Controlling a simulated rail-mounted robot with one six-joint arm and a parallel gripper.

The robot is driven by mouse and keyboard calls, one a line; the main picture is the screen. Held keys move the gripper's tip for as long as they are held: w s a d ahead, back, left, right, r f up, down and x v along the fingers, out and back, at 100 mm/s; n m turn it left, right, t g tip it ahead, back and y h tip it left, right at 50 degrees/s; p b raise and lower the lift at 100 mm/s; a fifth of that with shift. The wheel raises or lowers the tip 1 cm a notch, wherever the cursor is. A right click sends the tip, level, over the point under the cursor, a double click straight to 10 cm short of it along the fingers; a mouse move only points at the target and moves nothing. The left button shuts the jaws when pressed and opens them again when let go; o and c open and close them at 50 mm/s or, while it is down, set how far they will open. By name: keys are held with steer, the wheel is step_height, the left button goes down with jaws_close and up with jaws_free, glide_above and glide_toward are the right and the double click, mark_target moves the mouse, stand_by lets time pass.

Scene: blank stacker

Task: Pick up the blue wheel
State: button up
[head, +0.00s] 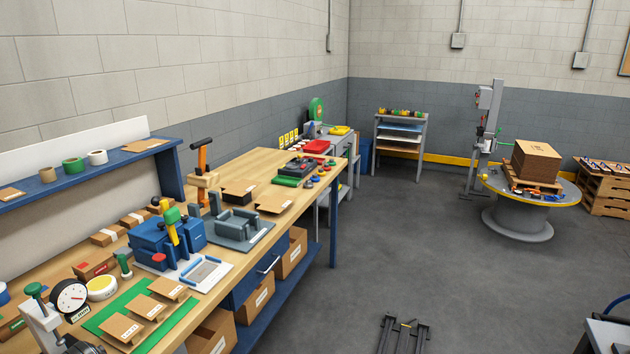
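Small round coloured pieces lie at the far right end of the wooden workbench (262,160).
A green block (286,181) and a cardboard piece (274,203) lie near the small round pieces. A grey fixture (238,222) and a blue machine (165,238) stand nearer on the bench. The grey floor (430,245) right of the bench is largely clear.

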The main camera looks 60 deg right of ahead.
stand_by(0.4)
steer(key=o, duration=0.9)
